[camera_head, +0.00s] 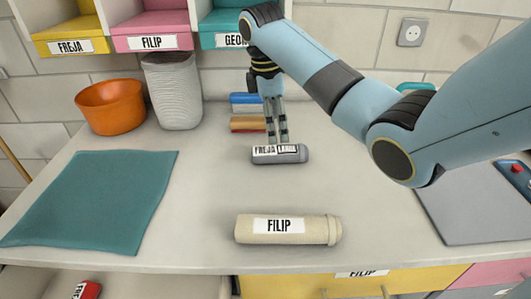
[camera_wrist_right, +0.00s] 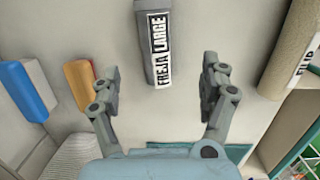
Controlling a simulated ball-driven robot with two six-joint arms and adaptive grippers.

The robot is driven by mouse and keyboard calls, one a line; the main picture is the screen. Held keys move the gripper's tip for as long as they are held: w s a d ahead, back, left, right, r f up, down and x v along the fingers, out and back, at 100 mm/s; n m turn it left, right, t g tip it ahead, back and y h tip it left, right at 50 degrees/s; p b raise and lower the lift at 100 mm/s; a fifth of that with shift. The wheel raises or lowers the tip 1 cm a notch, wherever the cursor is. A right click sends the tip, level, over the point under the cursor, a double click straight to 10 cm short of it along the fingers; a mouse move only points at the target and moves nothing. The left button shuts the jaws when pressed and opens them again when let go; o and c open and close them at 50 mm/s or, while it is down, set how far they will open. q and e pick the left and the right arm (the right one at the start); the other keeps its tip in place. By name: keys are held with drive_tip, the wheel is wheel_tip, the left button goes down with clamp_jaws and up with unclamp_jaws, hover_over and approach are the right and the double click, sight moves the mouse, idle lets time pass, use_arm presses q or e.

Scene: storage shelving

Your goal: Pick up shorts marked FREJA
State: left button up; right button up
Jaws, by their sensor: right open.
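A small grey roll (camera_head: 280,160) lies on the worktop, with labels that read FREJA and LARGE. It also shows in the right wrist view (camera_wrist_right: 152,70), at the top middle, its near end between the fingertips in the picture. My right gripper (camera_head: 278,139) points down just behind and above the roll in the head view. Its fingers (camera_wrist_right: 161,72) are apart with nothing held between them. I cannot tell the exact height of the fingertips over the roll. My left gripper is not in view.
A beige FILIP roll (camera_head: 286,239) lies in front. Blue and orange blocks (camera_head: 247,111) sit behind the gripper. An orange bowl (camera_head: 110,106), a ribbed basket (camera_head: 173,92) and a teal cloth (camera_head: 93,199) are at left. A grey mat (camera_head: 475,205) lies at right.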

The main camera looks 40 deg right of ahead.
sight(279, 146)
drive_tip(key=shift+w+d+r, duration=0.25)
drive_tip(key=shift+w+d, duration=0.1)
drive_tip(key=shift+w, duration=0.3)
drive_tip(key=shift+d+f, duration=0.1)
drive_tip(key=shift+f, duration=0.1)
drive_tip(key=f, duration=0.3)
drive_tip(key=shift+s+d+f, duration=0.25)
drive_tip(key=shift+s+f, duration=0.05)
drive_tip(key=shift+f, duration=0.35)
drive_tip(key=f, duration=0.5)
drive_tip(key=shift+s+d+f, duration=0.1)
drive_tip(key=shift+s+d, duration=0.05)
drive_tip(key=shift+s, duration=0.15)
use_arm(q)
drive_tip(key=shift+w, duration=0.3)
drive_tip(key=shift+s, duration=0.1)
use_arm(e)
drive_tip(key=shift+c, duration=0.2)
drive_tip(key=c, duration=0.5)
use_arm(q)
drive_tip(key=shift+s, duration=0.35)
use_arm(e)
drive_tip(key=c, duration=0.8)
